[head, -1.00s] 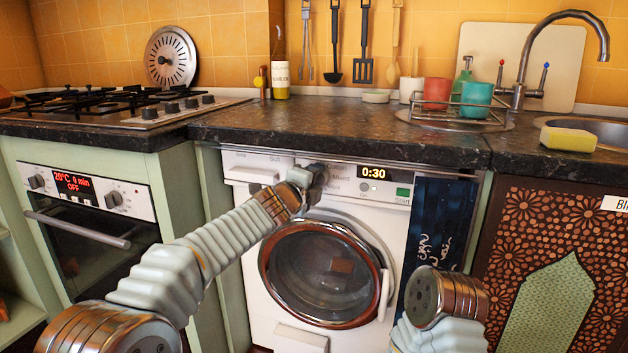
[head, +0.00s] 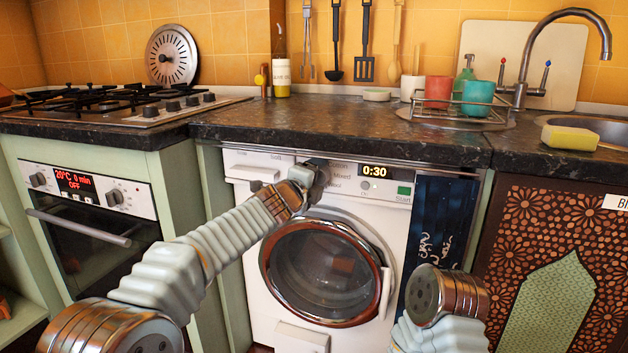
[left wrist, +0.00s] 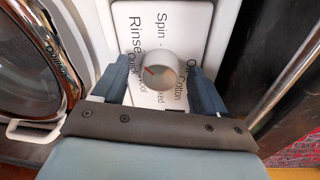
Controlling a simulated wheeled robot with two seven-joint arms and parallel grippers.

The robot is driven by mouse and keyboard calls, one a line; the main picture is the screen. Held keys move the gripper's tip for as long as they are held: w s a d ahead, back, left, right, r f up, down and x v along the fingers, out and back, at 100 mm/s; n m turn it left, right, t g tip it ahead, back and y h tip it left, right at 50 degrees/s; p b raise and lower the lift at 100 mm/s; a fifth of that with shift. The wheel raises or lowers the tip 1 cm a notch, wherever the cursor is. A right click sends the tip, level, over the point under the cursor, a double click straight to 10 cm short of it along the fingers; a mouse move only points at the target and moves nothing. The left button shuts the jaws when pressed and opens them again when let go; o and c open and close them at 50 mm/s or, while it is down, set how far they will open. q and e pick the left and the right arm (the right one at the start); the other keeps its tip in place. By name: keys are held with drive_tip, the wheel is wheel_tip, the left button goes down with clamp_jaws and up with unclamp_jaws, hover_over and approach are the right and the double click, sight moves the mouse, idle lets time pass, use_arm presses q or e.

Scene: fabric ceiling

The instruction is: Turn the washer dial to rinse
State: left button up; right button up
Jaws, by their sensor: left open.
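The white washer (head: 396,218) stands under the counter, its round door closed. The Rinse label (left wrist: 136,36) is up and left of the dial, next to Spin. My left gripper (left wrist: 157,80) is open, one finger on each side of the dial; I cannot tell whether they touch it. In the head view my left gripper (head: 318,178) is at the washer panel and hides the dial. My right gripper is out of view.
The dark countertop (head: 340,124) overhangs just above the washer panel. The lit display (head: 376,171) and green start button (head: 404,191) are right of the left gripper. The oven (head: 85,215) is to the left, a patterned cabinet (head: 500,260) to the right.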

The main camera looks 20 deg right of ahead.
use_arm(q)
drive_tip(key=b+v, duration=0.6)
drive_tip(key=v, duration=0.7)
drive_tip(key=shift+s+a, duration=0.25)
drive_tip(key=shift+s, duration=0.1)
drive_tip(key=shift+f, duration=0.1)
